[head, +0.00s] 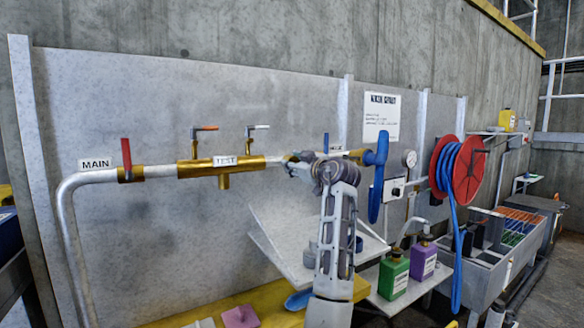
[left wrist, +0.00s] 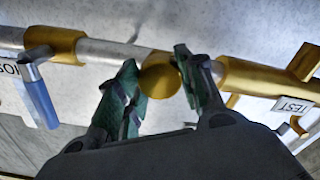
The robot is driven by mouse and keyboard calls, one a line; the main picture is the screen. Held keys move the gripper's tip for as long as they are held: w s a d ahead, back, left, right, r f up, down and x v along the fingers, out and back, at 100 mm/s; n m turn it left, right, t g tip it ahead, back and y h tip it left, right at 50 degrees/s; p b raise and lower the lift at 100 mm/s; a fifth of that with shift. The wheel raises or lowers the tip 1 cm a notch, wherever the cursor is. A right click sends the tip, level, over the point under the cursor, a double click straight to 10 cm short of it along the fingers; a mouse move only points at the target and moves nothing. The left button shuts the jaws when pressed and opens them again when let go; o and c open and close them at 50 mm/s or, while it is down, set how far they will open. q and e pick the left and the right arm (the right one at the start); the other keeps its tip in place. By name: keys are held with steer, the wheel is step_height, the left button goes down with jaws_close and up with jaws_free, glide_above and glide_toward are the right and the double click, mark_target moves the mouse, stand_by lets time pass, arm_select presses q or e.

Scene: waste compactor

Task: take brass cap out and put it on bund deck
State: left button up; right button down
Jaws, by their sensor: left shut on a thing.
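The brass cap (left wrist: 160,78) is a round gold disc between the two green-padded fingers of my left gripper (left wrist: 157,85) in the left wrist view. The gripper is shut on it, in front of the grey pipe (left wrist: 112,50). I cannot tell whether the cap is still seated on the pipe. In the head view my left gripper (head: 300,160) is at the pipe, just right of the brass TEST fitting (head: 205,168), and the cap is hidden. A yellow deck (head: 275,303) lies low in front of the panel; no label shows whether it is the bund deck. My right gripper is not in view.
A tilted grey-white plate (head: 275,240) stands below the pipe. A pink block (head: 240,317) lies on the yellow deck. Green (head: 394,276) and purple (head: 423,260) bottles stand on a shelf at right. A red hose reel (head: 460,170) with blue hose is beyond.

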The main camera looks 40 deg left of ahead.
arm_select(q)
steer(key=shift+n+b, duration=1.05)
steer(key=shift+n, duration=0.55)
steer(key=o, duration=1.2)
steer(key=shift+c, duration=0.4)
steer(key=m+p, duration=0.4)
steer(key=m, duration=0.1)
steer(key=shift+p, duration=0.4)
